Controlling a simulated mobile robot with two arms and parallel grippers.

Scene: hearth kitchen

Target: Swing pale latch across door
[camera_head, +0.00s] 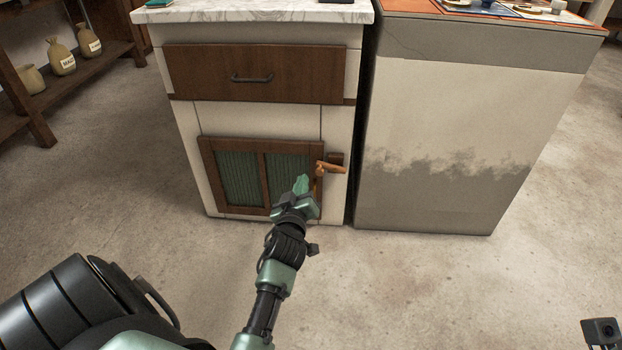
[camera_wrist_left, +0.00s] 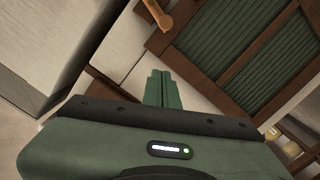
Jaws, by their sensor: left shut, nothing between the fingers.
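The small cabinet door (camera_head: 263,176) has a brown wood frame and green slatted panels, and it looks closed. The latch (camera_head: 331,168), a light orange-brown wooden bar, lies nearly level at the door's right edge, with a dark brown block (camera_head: 337,158) behind it. In the left wrist view, part of the latch (camera_wrist_left: 158,14) shows at the top, beyond the fingers. My left gripper (camera_head: 301,182) is shut and empty, in front of the door's lower right part, left of and below the latch. Contact with the door cannot be told. My right gripper's fingers are out of view.
A drawer (camera_head: 252,73) with a dark handle (camera_head: 252,78) sits above the door, under a marble top (camera_head: 250,11). A grey and cream block (camera_head: 450,125) stands close to the right. A shelf with sacks (camera_head: 62,60) is at far left. The floor in front is clear.

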